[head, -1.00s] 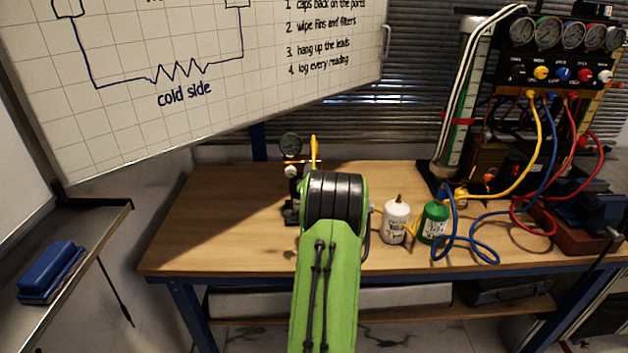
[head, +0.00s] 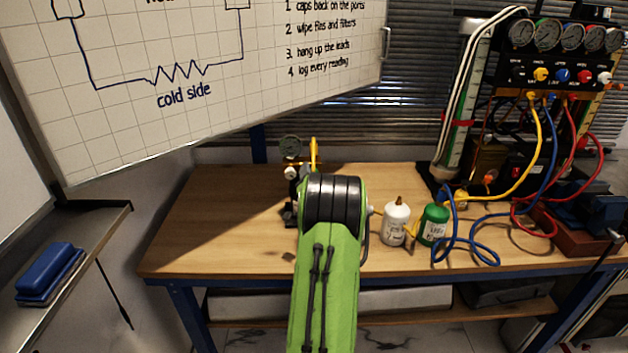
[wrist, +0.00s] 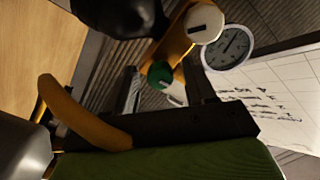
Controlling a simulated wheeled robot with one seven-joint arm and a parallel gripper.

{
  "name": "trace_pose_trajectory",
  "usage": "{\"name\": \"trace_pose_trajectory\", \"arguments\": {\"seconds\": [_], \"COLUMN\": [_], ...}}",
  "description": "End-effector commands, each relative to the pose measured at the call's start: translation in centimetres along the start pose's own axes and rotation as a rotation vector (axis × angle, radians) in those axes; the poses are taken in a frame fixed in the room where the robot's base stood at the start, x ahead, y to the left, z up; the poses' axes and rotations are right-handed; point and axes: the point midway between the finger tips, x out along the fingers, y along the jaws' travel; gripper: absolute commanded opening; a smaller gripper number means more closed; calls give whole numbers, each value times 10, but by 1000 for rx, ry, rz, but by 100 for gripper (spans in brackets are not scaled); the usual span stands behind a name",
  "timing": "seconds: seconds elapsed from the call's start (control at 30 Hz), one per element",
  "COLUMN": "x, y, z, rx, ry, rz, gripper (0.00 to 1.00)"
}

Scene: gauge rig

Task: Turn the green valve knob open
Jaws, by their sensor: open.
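The green valve knob (wrist: 160,74) shows in the wrist view, on a yellow-orange valve body (wrist: 178,45). A white knob (wrist: 205,24) with a dark mark sits on the same body, beside a round gauge (wrist: 228,47). My gripper (wrist: 165,84) is open and empty. Its two fingers appear on either side of the green knob in the picture; I cannot tell whether either touches it. In the head view the gauge (head: 290,146) and white knob (head: 291,173) stand at the bench's back left. My arm hides the green knob and gripper there.
A white bottle (head: 395,224) and a green bottle (head: 434,224) stand on the bench (head: 215,235) right of my arm. Blue, yellow and red hoses (head: 465,240) lie further right below a gauge panel (head: 560,72). A whiteboard (head: 220,110) overhangs the left. The bench's left part is clear.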

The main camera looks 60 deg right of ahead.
Motion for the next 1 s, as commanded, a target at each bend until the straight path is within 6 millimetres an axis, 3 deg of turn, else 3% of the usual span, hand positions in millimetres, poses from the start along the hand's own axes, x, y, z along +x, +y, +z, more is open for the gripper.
{"name": "trace_pose_trajectory", "arguments": {"seconds": [0.17,0.4,0.6,0.77,1.0], "x": [-25,-94,-140,-156,-157], "y": [1,6,5,2,0], "z": [0,3,3,2,0], "rx": [1,1,0,0,-1], "ry": [-1,4,4,0,0], "rz": [2,4,3,2,1], "gripper": [55,55,55,55,55]}}
